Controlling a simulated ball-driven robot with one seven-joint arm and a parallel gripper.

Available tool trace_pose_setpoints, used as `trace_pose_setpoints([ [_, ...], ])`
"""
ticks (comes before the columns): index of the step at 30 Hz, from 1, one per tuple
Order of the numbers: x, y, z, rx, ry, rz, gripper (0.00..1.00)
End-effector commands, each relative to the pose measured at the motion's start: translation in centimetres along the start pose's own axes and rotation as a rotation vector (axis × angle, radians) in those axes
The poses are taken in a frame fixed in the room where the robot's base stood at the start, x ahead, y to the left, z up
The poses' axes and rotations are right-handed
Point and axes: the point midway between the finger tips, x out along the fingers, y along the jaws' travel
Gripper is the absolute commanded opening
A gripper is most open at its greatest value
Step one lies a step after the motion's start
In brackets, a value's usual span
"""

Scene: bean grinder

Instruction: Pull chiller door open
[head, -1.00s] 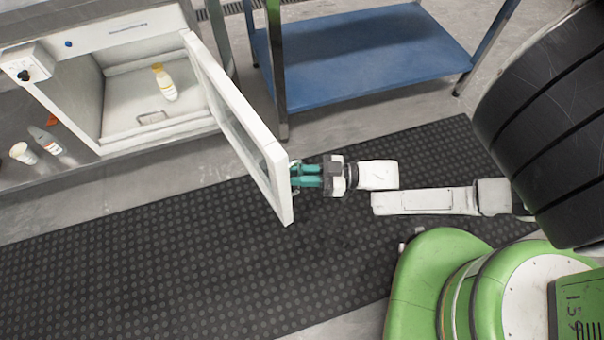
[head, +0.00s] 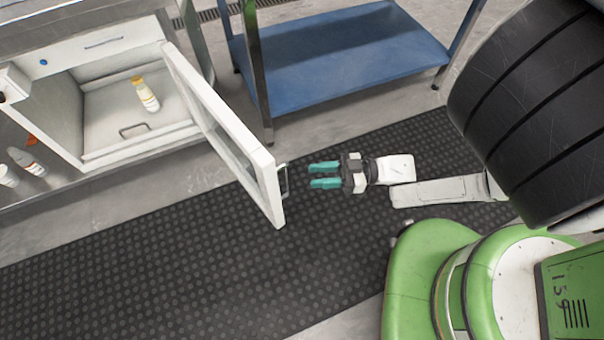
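The chiller (head: 105,50) is a white box at the upper left with its front open. Its door (head: 225,127), a white frame with a glass pane, stands swung wide open toward me, hinged on the chiller's right side. The metal door handle (head: 285,181) is on the door's outer face near its free edge.
A bottle with a yellow cap (head: 146,94) stands inside the chiller. Another bottle (head: 27,162) and a white cup (head: 7,176) are at the far left. A blue shelf (head: 345,55) with metal legs stands behind the door. The dark floor mat (head: 190,260) is clear.

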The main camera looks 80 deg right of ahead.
Motion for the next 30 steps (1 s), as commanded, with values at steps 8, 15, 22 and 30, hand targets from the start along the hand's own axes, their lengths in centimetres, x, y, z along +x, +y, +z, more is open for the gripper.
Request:
trace_pose_setpoints([
  [8, -2.4, 0.0, 0.0, 0.0, 0.0, 0.001, 0.36],
  [15, -2.4, 0.0, 0.0, 0.0, 0.0, 0.0, 0.36],
  [22, -2.4, 0.0, 0.0, 0.0, 0.0, 0.0, 0.36],
  [30, -2.4, 0.0, 0.0, 0.0, 0.0, 0.001, 0.36],
])
